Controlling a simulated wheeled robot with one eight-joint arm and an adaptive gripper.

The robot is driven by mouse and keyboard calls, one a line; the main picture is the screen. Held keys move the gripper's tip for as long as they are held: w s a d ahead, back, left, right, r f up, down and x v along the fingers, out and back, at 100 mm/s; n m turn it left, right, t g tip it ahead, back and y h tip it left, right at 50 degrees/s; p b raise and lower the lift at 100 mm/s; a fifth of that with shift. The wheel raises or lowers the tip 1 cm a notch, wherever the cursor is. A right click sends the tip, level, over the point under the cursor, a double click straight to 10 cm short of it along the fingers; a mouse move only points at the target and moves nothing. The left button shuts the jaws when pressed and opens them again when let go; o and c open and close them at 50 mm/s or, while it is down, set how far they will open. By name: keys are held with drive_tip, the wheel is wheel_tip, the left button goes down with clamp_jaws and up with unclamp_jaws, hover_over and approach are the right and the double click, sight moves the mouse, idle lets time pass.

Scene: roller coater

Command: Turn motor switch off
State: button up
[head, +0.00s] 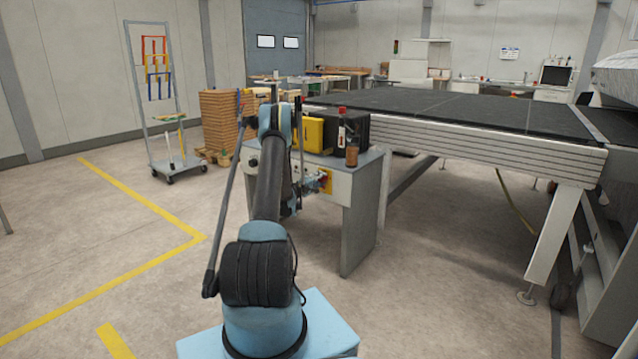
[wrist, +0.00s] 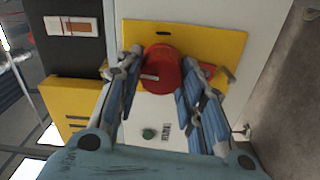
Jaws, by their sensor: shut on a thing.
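The motor switch is a red round knob (wrist: 160,68) on a yellow plate (wrist: 205,42), fixed to a light cabinet front. In the wrist view my gripper (wrist: 166,78) has one finger on each side of the knob and is shut on it. A pale mark shows on the knob's face. In the head view the yellow plate (head: 326,181) is on the front of the grey cabinet (head: 345,215), and my arm hides most of my gripper and part of the panel.
On the cabinet stand a yellow box (head: 311,133), a black case (head: 352,130) and a brown bottle (head: 352,154). A long roller table (head: 470,140) stands behind at right.

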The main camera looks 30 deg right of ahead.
drive_tip(key=shift+w+a+f+n, duration=0.1)
drive_tip(key=shift+w+a+n, duration=0.15)
drive_tip(key=shift+n, duration=0.55)
drive_tip(key=shift+s, duration=0.1)
drive_tip(key=o, duration=1.1)
drive_tip(key=shift+d+f, duration=0.1)
drive_tip(key=shift+c, duration=0.2)
drive_tip(key=shift+s, duration=0.1)
drive_tip(key=v, duration=1.2)
